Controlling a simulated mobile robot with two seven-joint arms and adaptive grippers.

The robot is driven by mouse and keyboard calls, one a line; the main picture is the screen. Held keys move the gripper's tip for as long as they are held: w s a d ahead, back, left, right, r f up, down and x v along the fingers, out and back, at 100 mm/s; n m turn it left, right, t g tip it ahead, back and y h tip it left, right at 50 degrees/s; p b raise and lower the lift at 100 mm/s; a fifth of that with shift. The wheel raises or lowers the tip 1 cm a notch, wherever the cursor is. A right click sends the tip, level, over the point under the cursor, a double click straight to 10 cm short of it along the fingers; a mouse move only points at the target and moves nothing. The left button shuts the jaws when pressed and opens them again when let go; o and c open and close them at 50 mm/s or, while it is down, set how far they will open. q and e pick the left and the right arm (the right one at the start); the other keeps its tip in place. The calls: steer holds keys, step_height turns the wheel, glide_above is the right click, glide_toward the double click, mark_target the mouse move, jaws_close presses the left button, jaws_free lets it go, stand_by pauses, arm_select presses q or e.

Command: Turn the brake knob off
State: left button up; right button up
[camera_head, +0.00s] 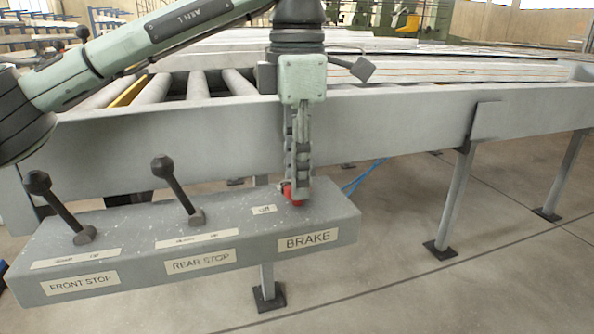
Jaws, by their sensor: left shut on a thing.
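The brake knob (292,193) is a small red knob on top of the grey control box (130,290), above the label BRAKE (308,241). A small label (263,210) lies just left of the knob and seems to read "off". My left gripper (297,185) points straight down from above and is shut on the knob. Its fingers hide much of the knob, so I cannot tell which way the knob is turned. My right gripper is not in view.
Two black levers stand on the box: front stop (60,205) and rear stop (178,188). Behind is a grey roller bench frame (400,115) on legs, with profiles (460,70) lying on top. The floor to the right is clear.

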arm_select(q)
steer(key=shift+n, duration=0.7)
steer(key=o, duration=1.2)
steer(key=shift+c, duration=0.2)
steer(key=shift+r, duration=0.1)
step_height(320, 180, up, 12)
